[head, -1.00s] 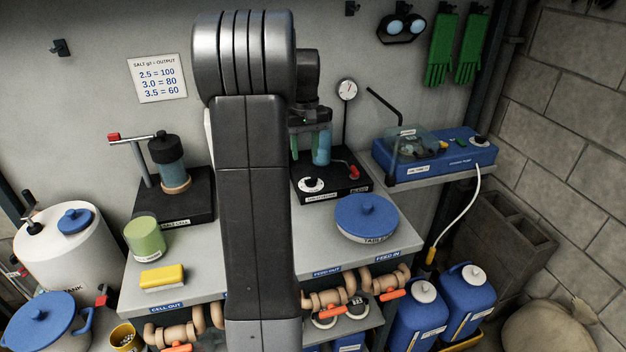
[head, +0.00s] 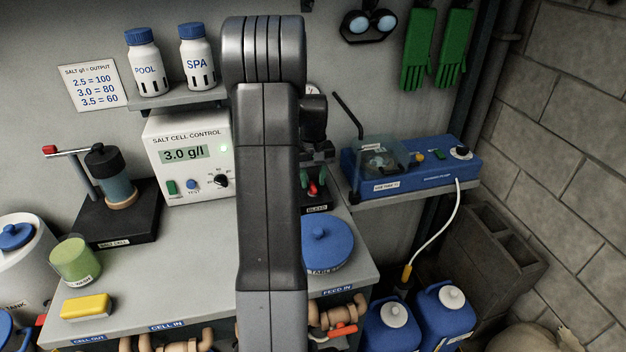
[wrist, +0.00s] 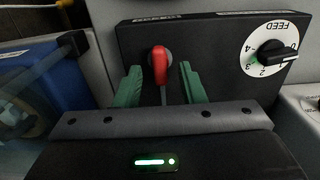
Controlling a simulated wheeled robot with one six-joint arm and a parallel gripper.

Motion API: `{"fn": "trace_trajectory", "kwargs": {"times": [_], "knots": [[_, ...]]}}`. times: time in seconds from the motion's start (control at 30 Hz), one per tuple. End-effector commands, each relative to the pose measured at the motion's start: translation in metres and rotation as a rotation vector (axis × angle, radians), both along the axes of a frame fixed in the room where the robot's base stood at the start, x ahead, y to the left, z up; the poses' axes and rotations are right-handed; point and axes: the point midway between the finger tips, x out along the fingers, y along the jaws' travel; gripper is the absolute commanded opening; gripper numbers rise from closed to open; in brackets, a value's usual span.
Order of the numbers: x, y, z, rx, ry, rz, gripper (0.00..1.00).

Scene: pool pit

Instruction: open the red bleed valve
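The red bleed valve handle (wrist: 160,63) shows in the wrist view on the face of a black base (wrist: 205,50). My gripper (wrist: 160,72) has its two green fingers apart, one on each side of the red handle. Gaps show between the fingers and the handle, so it is not clamped. In the head view a small part of the red handle (head: 313,189) shows above the BLEED label (head: 317,209). My arm hides most of the base and my gripper there.
A white FEED dial (wrist: 275,45) sits beside the valve on the same base. A blue round tub (head: 327,243) stands in front. The salt cell control box (head: 185,150) is left of my arm.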

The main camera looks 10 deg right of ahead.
Motion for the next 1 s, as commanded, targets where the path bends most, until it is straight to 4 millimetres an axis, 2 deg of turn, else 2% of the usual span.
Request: {"fn": "trace_trajectory", "kwargs": {"times": [0.13, 0.43, 0.6, 0.63, 1.0], "knots": [[-0.0003, 0.0, -0.0098, 0.0, 0.0, 0.0, 0.36], [-0.0002, -0.0001, -0.0118, 0.0, -0.001, 0.0, 0.36], [-0.0001, -0.0001, -0.0117, 0.0, -0.001, 0.0, 0.03], [-0.0001, -0.0001, -0.0116, 0.0, -0.001, 0.0, 0.0], [0.0001, -0.0001, -0.0116, 0.0, -0.001, 0.042, 0.0]]}}
